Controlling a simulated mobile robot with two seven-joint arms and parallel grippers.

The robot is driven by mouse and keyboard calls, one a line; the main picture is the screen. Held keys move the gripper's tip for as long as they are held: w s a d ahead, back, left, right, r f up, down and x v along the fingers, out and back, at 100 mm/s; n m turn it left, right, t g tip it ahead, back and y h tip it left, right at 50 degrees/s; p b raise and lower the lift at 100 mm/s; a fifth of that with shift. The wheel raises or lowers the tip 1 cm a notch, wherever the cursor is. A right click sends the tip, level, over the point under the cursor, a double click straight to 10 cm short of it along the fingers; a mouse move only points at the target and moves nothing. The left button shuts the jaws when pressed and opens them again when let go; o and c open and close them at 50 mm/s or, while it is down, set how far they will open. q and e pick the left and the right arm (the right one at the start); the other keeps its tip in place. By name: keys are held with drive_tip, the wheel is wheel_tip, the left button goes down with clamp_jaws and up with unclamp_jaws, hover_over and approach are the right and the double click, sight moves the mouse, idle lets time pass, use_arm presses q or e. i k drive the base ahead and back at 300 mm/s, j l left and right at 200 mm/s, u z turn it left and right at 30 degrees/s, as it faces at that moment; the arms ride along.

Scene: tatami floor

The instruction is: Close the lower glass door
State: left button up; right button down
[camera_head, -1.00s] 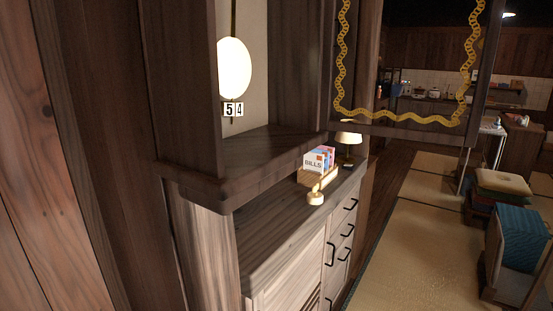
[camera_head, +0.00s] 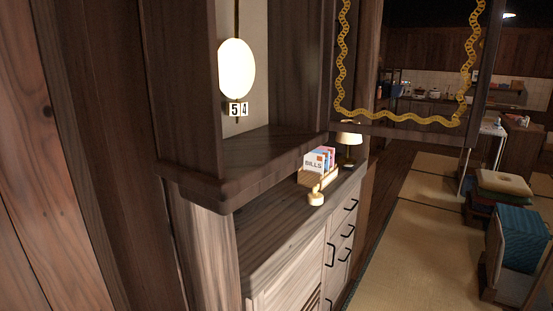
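The lower glass door (camera_head: 405,127) stands swung open at the upper right, with a dark wooden frame and a gold chain-like pattern around its clear pane. Its top edge is outside the picture. It belongs to a tall dark wooden clock case (camera_head: 270,150), whose open inside shows a pale round pendulum (camera_head: 237,69) and small number tiles (camera_head: 238,109) reading 5 and 4. Neither of my grippers shows in the head view.
Below the case is a wooden cabinet (camera_head: 285,228) with black handles. On its top stand a letter holder with bills (camera_head: 318,169) and a small lamp (camera_head: 348,140). Stacked cushions (camera_head: 502,184) and a blue-covered box (camera_head: 516,238) sit at right. Tatami floor (camera_head: 420,235) between is clear.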

sight(489, 44)
drive_tip(key=u, duration=0.4)
drive_tip(key=l+u, duration=0.15)
drive_tip(key=u, duration=0.3)
drive_tip(key=l+u, duration=0.1)
drive_tip(key=u, duration=0.3)
drive_tip(key=l+u, duration=0.2)
drive_tip(key=l, duration=0.25)
drive_tip(key=k+l+u, duration=0.1)
drive_tip(key=l+u, duration=0.15)
drive_tip(key=l, duration=0.15)
drive_tip(key=k+l+u, duration=0.2)
drive_tip(key=l, duration=0.25)
drive_tip(key=l+u, duration=0.25)
drive_tip(key=l, duration=0.15)
drive_tip(key=k+l+u, duration=0.2)
drive_tip(key=l, duration=0.2)
drive_tip(key=k+l, duration=0.15)
drive_tip(key=l, duration=0.2)
drive_tip(key=k+l, duration=0.15)
drive_tip(key=l, duration=0.15)
drive_tip(key=k+l, duration=0.1)
drive_tip(key=l, duration=0.25)
drive_tip(key=k+l+u, duration=0.1)
drive_tip(key=k+l, duration=0.2)
